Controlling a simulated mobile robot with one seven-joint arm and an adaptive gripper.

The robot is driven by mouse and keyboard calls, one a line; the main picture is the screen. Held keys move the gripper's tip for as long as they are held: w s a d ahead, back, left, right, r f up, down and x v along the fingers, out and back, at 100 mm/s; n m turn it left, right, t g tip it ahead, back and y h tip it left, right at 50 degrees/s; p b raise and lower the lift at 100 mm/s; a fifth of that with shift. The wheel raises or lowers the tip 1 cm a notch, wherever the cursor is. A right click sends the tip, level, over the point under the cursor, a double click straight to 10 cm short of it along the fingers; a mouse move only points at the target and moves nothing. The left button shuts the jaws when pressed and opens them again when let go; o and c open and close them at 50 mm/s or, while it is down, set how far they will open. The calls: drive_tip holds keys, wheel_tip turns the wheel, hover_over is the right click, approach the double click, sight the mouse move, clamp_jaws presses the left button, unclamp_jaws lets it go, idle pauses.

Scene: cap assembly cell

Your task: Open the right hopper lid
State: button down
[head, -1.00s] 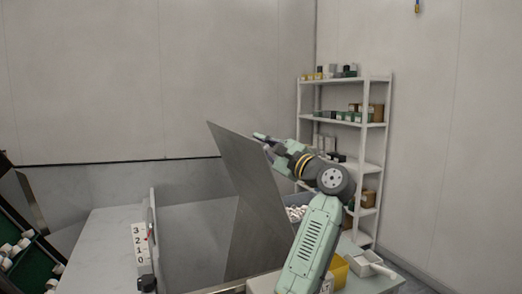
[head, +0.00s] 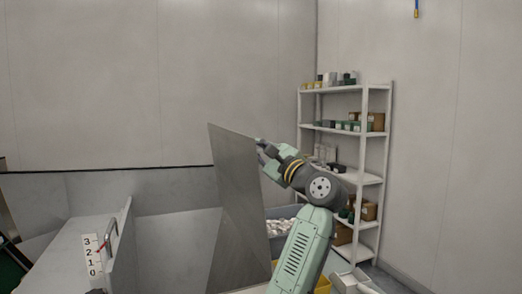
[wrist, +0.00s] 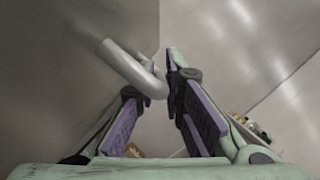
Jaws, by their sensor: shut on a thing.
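The right hopper lid is a flat grey metal panel (head: 238,210), standing steeply raised in the head view. My gripper (head: 262,149) is at the upper right edge of this panel. In the wrist view, a pale bent bar handle (wrist: 126,62) on the lid (wrist: 60,70) passes between my two purple-padded fingers (wrist: 158,72). The fingers are shut on the handle. The exact contact at the fingertips is partly hidden, and the handle does not show in the head view.
A grey bin wall (head: 175,240) lies left of the lid. A level scale (head: 92,255) marked with numbers stands further left. A bin of white parts (head: 281,226) sits behind my arm. A white shelf rack (head: 343,87) with boxes stands at the right.

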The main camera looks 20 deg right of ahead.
drive_tip(key=shift+d+f, duration=0.15)
drive_tip(key=shift+f, duration=0.05)
idle(0.4)
drive_tip(key=c, duration=1.7)
unclamp_jaws()
drive_tip(key=shift+r, duration=0.1)
drive_tip(key=v, duration=1.2)
